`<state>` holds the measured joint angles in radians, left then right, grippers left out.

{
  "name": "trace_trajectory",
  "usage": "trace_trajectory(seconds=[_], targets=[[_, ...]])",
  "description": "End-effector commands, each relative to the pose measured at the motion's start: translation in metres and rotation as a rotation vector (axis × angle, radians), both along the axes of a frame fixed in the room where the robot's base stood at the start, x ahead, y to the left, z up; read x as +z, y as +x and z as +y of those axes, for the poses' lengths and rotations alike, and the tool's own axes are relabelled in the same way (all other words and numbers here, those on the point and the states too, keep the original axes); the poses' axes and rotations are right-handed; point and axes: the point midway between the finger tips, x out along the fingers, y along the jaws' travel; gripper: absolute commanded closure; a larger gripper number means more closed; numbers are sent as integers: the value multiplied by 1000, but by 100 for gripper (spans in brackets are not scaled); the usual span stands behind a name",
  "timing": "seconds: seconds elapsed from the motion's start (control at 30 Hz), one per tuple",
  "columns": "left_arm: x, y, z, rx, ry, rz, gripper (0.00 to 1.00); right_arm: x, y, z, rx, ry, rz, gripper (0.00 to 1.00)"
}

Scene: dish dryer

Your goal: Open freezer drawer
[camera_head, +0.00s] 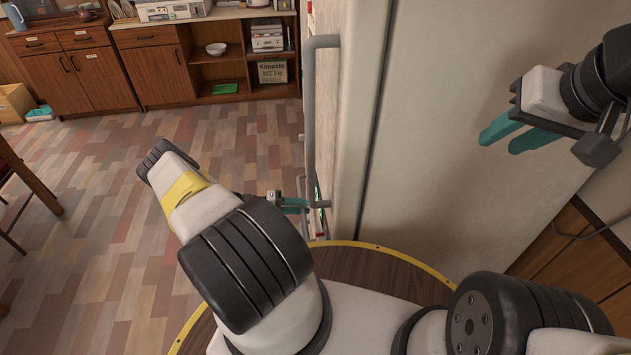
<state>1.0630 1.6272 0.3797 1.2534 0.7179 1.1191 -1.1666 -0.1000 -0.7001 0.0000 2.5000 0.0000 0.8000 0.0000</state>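The tall off-white fridge (430,120) stands at centre right, its front facing left and seen nearly edge-on. A long grey bar handle (309,120) runs down this front. The freezer drawer's front is mostly hidden by the steep angle and my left arm; a thin grey bar (327,225) shows low down. My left gripper (305,205) is at the lower end of the long handle, teal fingers pointing right toward the fridge front. Its finger gap and any contact are unclear. My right gripper (512,138) is raised at the right before the fridge side, fingers apart and empty.
Wooden cabinets (85,75) and a shelf with a white bowl (216,48) line the back wall. A wooden table leg (32,180) stands at the left edge. The tiled floor (110,200) left of the fridge is clear.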

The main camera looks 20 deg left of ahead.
Motion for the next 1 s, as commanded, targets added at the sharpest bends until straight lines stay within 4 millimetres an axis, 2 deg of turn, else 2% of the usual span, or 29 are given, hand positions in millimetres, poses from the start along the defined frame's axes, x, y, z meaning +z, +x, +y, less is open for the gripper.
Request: trace_trajectory(seconds=[0.03,0.1,0.13,1.0], targets=[[0,0,0,0,0,0,86,0,0,0,0,0,0,66],[0,0,0,0,0,0,99,0,0,0,0,0,0,66],[0,0,0,0,0,0,100,0,0,0,0,0,0,66],[0,0,1,0,2,1,100,0,0,0,0,0,0,66]])
